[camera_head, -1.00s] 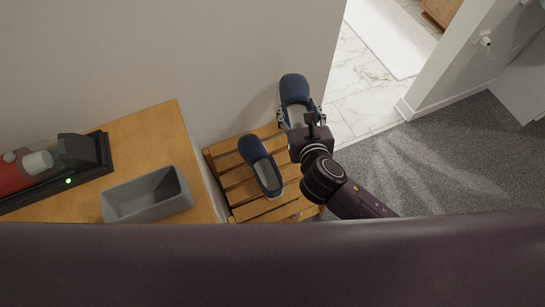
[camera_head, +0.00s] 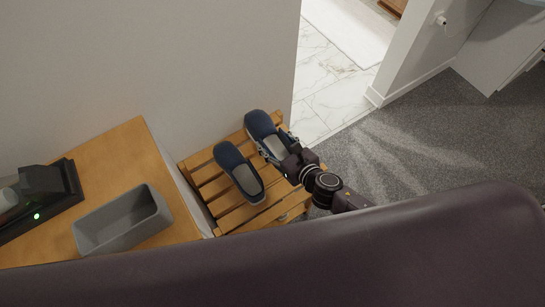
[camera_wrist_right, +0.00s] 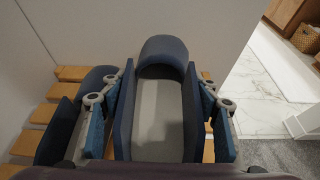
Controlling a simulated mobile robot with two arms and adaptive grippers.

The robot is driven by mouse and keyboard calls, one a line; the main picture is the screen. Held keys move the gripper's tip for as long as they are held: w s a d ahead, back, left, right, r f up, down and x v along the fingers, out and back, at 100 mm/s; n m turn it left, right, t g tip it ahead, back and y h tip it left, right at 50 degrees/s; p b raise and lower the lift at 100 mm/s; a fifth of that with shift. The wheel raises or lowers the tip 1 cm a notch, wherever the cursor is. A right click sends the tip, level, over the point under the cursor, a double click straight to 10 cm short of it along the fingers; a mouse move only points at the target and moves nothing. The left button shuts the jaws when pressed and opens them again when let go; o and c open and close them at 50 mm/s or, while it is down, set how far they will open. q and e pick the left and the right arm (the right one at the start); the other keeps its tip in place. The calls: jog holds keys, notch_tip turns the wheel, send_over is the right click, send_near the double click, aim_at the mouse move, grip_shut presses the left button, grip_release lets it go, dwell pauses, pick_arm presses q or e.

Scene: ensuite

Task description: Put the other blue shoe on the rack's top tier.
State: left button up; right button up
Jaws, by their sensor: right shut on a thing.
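One blue shoe (camera_head: 238,172) lies on the slatted wooden rack's top tier (camera_head: 233,217). The other blue shoe (camera_head: 262,128) is beside it to the right, above the rack's far right part. My right gripper (camera_head: 279,150) is shut on this second shoe, with a finger on each side of it. In the right wrist view the held shoe (camera_wrist_right: 160,100) points away between the fingers, and the first shoe (camera_wrist_right: 65,125) is partly hidden behind the left finger. I cannot tell whether the held shoe touches the slats. My left gripper is not in view.
A wooden cabinet top (camera_head: 120,155) with a grey bin (camera_head: 122,222) and a dark device (camera_head: 45,195) stands left of the rack. The wall (camera_head: 200,60) is behind the rack. Grey carpet (camera_head: 400,150) is open to the right, and a tiled doorway (camera_head: 335,85) lies beyond.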

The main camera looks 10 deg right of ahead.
notch_tip(320, 180, down, 8)
jog(key=b, duration=0.3)
jog(key=shift+r, duration=0.1)
jog(key=shift+b, duration=0.35)
jog(key=o, duration=0.9)
jog(key=shift+f, duration=0.2)
jog(key=o, duration=0.5)
jog(key=shift+r, duration=0.1)
jog(key=shift+r, duration=0.15)
jog(key=v, duration=1.2)
jog(key=shift+d, duration=0.1)
